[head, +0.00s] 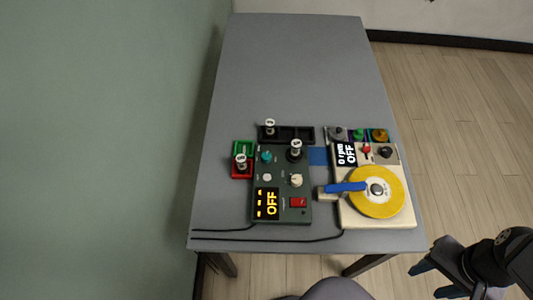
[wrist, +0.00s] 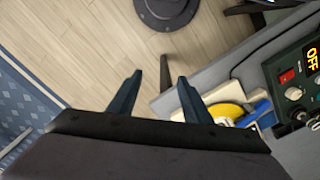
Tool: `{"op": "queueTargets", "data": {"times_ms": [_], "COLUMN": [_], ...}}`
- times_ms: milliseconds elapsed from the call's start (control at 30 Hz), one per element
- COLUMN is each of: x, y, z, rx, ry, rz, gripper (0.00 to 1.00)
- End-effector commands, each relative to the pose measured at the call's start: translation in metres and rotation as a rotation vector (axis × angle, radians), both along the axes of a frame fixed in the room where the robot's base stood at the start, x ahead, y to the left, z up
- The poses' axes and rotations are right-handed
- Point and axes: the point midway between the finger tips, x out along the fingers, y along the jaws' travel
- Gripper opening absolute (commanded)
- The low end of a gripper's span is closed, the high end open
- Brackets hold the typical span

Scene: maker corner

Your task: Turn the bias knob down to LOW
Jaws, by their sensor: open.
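A dark control box (head: 282,207) with an OFF display (head: 267,204) and a red switch (head: 298,202) lies on the table. It carries a cream knob (head: 296,181), a teal knob (head: 266,157), a small white knob (head: 267,177) and a black knob (head: 294,156). Their labels are too small to read, so I cannot tell which is the bias knob. The box is partly in view at the right edge of the wrist view (wrist: 286,62). My gripper (head: 424,281) is open and empty, off the table's front right corner; its two fingers show apart in the wrist view (wrist: 160,76).
A cream machine (head: 349,219) with a yellow disc (head: 366,204) and blue arm (head: 345,187) stands right of the box. A black tray (head: 303,134), a red and green tray (head: 243,172) and small coloured parts lie around. The table's far half (head: 290,70) is clear.

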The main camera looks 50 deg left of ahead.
Motion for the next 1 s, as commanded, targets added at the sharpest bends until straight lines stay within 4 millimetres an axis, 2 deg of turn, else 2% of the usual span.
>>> {"op": "queueTargets", "data": {"times_ms": [167,267,367,533,667,700,867,1000], "x": [0.024,0.050,0.080,0.124,0.142,0.144,0.138,0.112], "y": [0.015,0.036,0.068,0.145,0.214,0.236,0.327,0.402], "z": [0.005,0.010,0.015,0.019,0.018,0.017,0.007,-0.005], "rx": [0.000,0.000,0.000,-0.001,-0.001,-0.001,-0.002,-0.002], "ry": [-0.001,-0.001,0.001,0.002,0.004,0.003,0.004,0.003], "rz": [0.030,0.061,0.102,0.178,0.235,0.253,0.324,0.383], "gripper": [0.45,0.45,0.45,0.45,0.45,0.45,0.45,0.45]}}
